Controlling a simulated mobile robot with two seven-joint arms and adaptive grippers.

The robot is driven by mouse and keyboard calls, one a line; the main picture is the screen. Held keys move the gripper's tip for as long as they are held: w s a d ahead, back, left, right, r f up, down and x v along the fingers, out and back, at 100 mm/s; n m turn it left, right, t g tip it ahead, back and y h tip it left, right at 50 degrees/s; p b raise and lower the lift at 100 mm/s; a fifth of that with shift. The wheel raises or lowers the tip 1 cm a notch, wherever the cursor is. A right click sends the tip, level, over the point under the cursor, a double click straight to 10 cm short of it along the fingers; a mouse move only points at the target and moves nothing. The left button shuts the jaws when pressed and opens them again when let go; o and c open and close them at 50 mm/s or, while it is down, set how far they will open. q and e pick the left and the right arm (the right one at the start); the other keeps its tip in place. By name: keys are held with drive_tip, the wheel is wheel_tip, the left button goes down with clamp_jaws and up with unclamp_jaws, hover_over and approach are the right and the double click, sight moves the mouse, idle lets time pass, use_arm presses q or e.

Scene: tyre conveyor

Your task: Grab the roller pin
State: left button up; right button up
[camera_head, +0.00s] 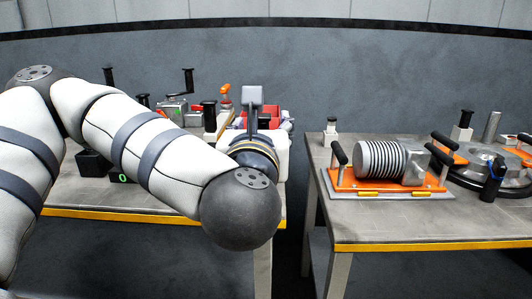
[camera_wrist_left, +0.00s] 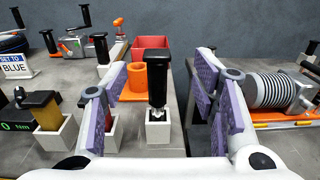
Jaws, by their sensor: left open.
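A black-handled pin with a metal lower end, which looks like the roller pin (camera_wrist_left: 157,77), stands upright in a small white square holder (camera_wrist_left: 158,132) in the left wrist view. My left gripper (camera_wrist_left: 162,82) is open, with its purple-padded fingers on either side of the pin. Gaps show between the pads and the handle, so it holds nothing. In the head view my left arm reaches over the left table, and its links hide most of the gripper and the pin. My right gripper is not in view.
An orange cup (camera_wrist_left: 134,82) and a red bin (camera_wrist_left: 150,48) stand just behind the pin. A black torque device (camera_wrist_left: 28,112) is at left. A gap separates the tables; the right one (camera_head: 390,226) carries a ribbed cylinder (camera_head: 381,160) on an orange fixture.

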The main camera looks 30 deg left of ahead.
sight(261, 119)
use_arm(q)
drive_tip(key=x, duration=0.8)
drive_tip(key=shift+a+f, duration=0.3)
clamp_jaws()
